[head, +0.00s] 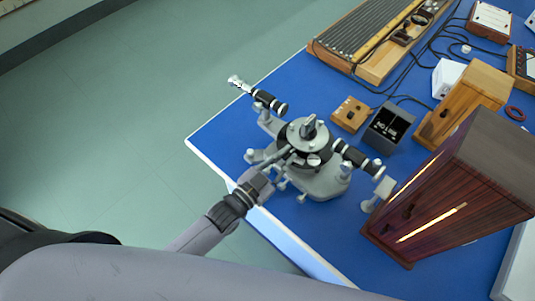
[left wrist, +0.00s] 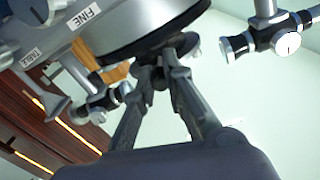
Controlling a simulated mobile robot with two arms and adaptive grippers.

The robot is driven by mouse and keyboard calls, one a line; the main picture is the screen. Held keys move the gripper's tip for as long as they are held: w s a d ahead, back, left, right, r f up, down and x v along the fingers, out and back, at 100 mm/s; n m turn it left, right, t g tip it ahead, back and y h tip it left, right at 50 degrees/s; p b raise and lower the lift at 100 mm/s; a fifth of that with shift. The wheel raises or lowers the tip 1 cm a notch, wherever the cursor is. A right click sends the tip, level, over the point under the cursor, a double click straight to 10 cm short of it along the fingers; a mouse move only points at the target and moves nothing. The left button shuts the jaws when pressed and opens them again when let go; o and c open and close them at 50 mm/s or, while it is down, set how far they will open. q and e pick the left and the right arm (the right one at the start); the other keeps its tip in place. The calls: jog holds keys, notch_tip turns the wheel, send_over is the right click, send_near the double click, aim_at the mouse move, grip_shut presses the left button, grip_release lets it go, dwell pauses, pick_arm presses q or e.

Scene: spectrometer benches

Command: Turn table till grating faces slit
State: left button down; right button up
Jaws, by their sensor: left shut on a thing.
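The spectrometer (head: 322,181) stands near the blue bench's left edge. On its round table (head: 296,137) stands a small dark upright piece (head: 309,125), which looks like the grating in its holder; its exact facing is hard to tell. One black tube (head: 270,101) points to the upper left, and another black tube (head: 358,158) points right toward the wooden lamp housing. The slit is too small to make out. My left gripper (head: 286,160) reaches in from the lower left. In the left wrist view its fingers (left wrist: 166,62) are shut on a dark knob (left wrist: 153,78) under the disc's rim.
The tall wooden lamp housing (head: 470,185) with glowing slots stands close on the right. Behind are a small wooden box (head: 350,114), a black meter box (head: 389,128) and a long slatted instrument (head: 372,35) with cables. Bench at the left corner is clear.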

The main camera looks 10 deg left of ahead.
pick_arm(q)
jog(key=shift+d, duration=0.1)
jog(key=c, duration=1.6)
grip_release()
jog(key=shift+c, duration=0.2)
jog(key=v, duration=1.2)
